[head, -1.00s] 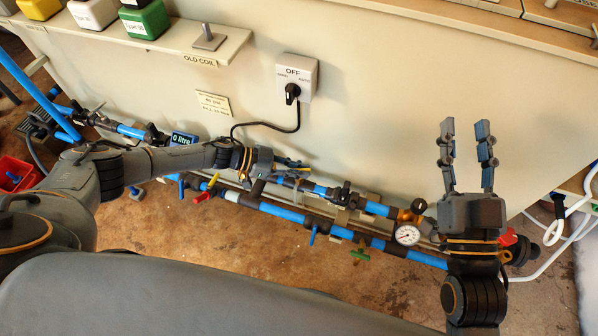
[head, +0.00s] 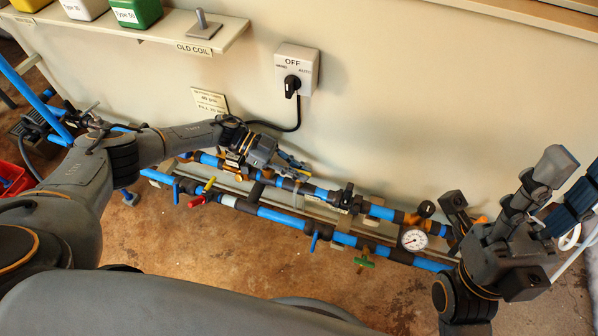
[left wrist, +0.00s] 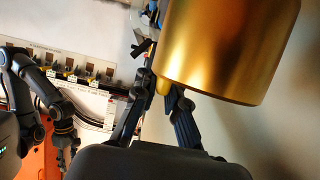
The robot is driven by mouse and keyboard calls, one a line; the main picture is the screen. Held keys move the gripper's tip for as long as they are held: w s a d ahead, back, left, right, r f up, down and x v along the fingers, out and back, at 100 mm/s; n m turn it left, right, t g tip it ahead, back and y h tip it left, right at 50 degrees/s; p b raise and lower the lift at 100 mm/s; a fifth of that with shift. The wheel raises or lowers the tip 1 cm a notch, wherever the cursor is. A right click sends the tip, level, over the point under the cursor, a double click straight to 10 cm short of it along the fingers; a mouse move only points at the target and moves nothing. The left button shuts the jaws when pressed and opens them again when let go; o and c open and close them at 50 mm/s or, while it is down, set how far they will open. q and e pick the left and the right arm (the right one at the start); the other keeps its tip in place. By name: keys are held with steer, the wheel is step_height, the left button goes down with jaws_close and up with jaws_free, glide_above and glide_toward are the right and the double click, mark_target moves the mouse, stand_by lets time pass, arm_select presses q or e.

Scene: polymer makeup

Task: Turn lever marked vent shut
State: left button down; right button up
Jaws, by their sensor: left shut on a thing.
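No lever marked vent can be read in either view. My left gripper (head: 299,168) is low against the wall, over the upper pipe. In the left wrist view its fingers (left wrist: 160,92) close on a small yellow piece (left wrist: 162,83), mostly hidden by a large gold cylinder in front. Below the gripper, in the head view, a yellow lever (head: 209,184) and a red lever (head: 197,202) sit on the pipework. A blue lever (head: 313,242) and a green handle (head: 363,263) are further right. My right gripper (head: 572,177) is raised at the right, fingers apart and empty.
A round gauge (head: 413,239) sits on the pipes near my right arm. A switch box marked OFF (head: 297,70) is on the wall, its cable running down towards my left wrist. A shelf (head: 228,35) holds coloured containers. The gold cylinder (left wrist: 225,45) fills much of the left wrist view.

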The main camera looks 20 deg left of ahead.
mark_target(300, 171)
stand_by(0.4)
arm_select(q)
steer(key=c, duration=1.4)
jaws_free()
steer(key=shift+d, duration=0.1)
step_height(300, 171, up, 10)
